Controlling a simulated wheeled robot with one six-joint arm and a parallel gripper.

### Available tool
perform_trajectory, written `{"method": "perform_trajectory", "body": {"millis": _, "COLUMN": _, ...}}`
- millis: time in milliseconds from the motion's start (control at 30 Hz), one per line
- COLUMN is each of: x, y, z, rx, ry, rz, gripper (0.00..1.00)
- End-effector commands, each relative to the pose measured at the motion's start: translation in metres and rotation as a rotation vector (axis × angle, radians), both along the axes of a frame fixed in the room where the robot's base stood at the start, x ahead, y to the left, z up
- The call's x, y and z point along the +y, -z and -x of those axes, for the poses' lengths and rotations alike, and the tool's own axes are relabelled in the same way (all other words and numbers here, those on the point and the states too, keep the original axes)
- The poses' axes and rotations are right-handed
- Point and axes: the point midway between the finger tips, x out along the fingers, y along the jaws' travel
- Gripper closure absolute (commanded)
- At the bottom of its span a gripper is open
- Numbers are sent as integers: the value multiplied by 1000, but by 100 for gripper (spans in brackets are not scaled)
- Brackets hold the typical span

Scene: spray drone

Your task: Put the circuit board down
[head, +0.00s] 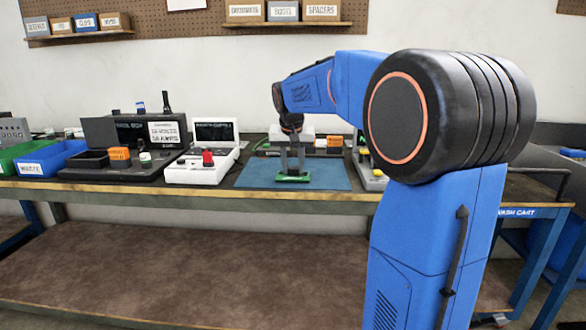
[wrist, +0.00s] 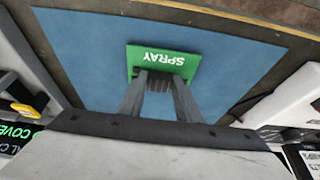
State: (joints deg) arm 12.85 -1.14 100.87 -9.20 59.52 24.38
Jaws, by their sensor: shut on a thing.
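The circuit board (head: 292,178) is a small green plate at my gripper's fingertips, over the blue mat. In the wrist view the circuit board (wrist: 163,61) shows the white word "SPRAY", upside down. My gripper (head: 291,170) points down and is shut on the board; its grey fingers (wrist: 163,80) meet at the board's near side in the wrist view. The blue mat (head: 251,172) lies flat on the workbench. The board is at or just above the mat; I cannot tell if it touches. The fingers hide part of the board.
A white device with a red knob (head: 207,158) stands left of the mat. A black case (head: 120,133) and a blue bin (head: 50,158) are farther left. An orange block (head: 335,142) is behind the mat. The mat around the board is mostly clear.

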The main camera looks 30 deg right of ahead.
Motion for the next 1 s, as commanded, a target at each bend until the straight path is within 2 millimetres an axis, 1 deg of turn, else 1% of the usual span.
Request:
{"method": "perform_trajectory", "body": {"millis": 33, "x": 0, "y": 4, "z": 0, "rx": -1, "ry": 0, "rz": 1, "gripper": 93}}
{"method": "perform_trajectory", "body": {"millis": 100, "x": 0, "y": 7, "z": 0, "rx": -1, "ry": 0, "rz": 1, "gripper": 93}}
{"method": "perform_trajectory", "body": {"millis": 400, "x": 0, "y": 9, "z": 0, "rx": 0, "ry": 0, "rz": 0, "gripper": 93}}
{"method": "perform_trajectory", "body": {"millis": 433, "x": 0, "y": 9, "z": 0, "rx": 0, "ry": 0, "rz": 0, "gripper": 65}}
{"method": "perform_trajectory", "body": {"millis": 500, "x": 0, "y": 9, "z": 0, "rx": -1, "ry": 0, "rz": 1, "gripper": 51}}
{"method": "perform_trajectory", "body": {"millis": 833, "x": 0, "y": 7, "z": 0, "rx": -2, "ry": 1, "rz": -1, "gripper": 51}}
{"method": "perform_trajectory", "body": {"millis": 1000, "x": 3, "y": -8, "z": 4, "rx": -3, "ry": 0, "rz": 1, "gripper": 51}}
